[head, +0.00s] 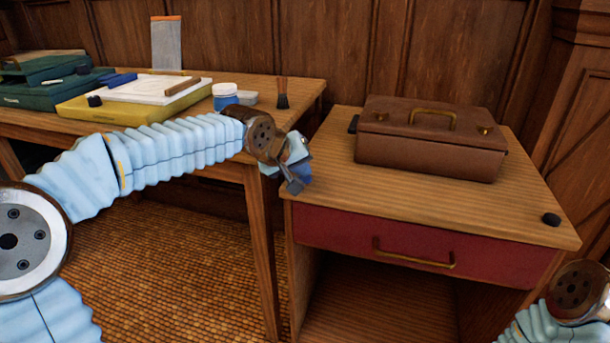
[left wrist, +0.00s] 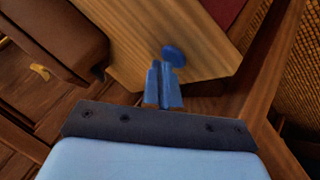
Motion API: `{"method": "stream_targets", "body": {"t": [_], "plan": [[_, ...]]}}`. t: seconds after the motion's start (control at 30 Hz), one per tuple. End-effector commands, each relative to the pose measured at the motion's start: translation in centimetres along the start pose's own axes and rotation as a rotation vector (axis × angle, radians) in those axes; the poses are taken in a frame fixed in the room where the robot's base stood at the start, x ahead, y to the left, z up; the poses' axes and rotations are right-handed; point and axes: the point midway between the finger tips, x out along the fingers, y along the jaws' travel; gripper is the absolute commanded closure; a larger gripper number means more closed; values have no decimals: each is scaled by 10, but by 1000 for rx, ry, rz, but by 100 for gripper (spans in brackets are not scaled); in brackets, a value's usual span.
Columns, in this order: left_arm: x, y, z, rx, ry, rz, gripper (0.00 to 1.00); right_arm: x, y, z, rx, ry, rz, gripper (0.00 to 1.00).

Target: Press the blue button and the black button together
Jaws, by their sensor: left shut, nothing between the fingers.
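The blue button (left wrist: 174,56) is a round blue cap near the corner of the wooden desk top in the left wrist view. In the head view it is mostly hidden behind my left gripper (head: 298,180), at the desk's left front corner. My left gripper is shut and empty, its fingertips (left wrist: 164,82) close beside the button; I cannot tell whether they touch it. The black button (head: 551,219) sits at the desk's right front corner, with nothing on it. My right wrist (head: 575,289) shows at the lower right, below and in front of that corner; its fingers are out of view.
A brown case with a brass handle (head: 430,140) stands at the back of the desk (head: 420,205). A small dark object (head: 353,124) lies beside it. A red drawer (head: 420,243) is below.

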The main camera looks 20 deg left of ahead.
Motion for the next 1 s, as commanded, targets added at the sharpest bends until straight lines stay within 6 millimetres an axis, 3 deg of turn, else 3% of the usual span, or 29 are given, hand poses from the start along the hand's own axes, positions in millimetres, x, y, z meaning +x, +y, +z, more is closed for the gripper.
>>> {"method": "stream_targets", "body": {"t": [0.03,0.13,1.0], "plan": [[1,-1,1,0,-3,-2,100,0,0,0,0,0,0,87],[1,-1,1,0,-4,-2,100,0,0,0,0,0,0,100],[1,-1,1,-1,-3,-3,100,0,0,0,0,0,0,100]]}}
